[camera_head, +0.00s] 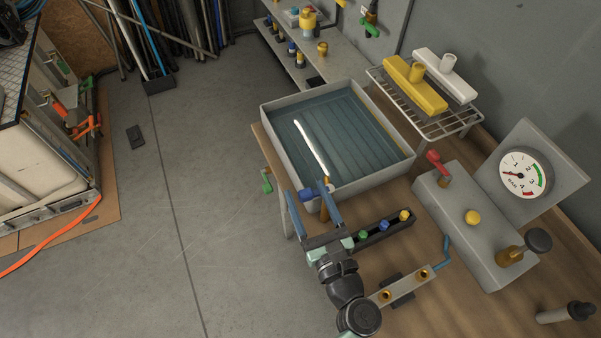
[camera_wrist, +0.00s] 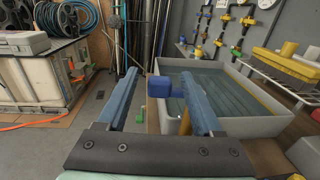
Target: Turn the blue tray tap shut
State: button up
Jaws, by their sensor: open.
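The blue tray tap (camera_head: 307,195) sits at the near corner of the grey water-filled tray (camera_head: 290,183), above a brass stem (camera_head: 326,184). In the wrist view the blue tap (camera_wrist: 160,89) shows as a block with a rounded part, lying between my fingers and closer to the right one. My gripper (camera_head: 306,189) is open, with its two blue fingers on either side of the tap. It also shows in the wrist view (camera_wrist: 160,72). The right finger overlaps part of the tap and stem; whether it touches them I cannot tell.
A green tap (camera_head: 266,182) hangs below the tray's left side. A bar of small coloured knobs (camera_head: 384,230) lies close to my wrist. A grey gauge box (camera_head: 462,225) with a red tap stands right. A wire rack (camera_head: 440,125) is behind.

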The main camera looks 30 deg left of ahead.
jog(key=shift+x, duration=2.25)
grip_shut()
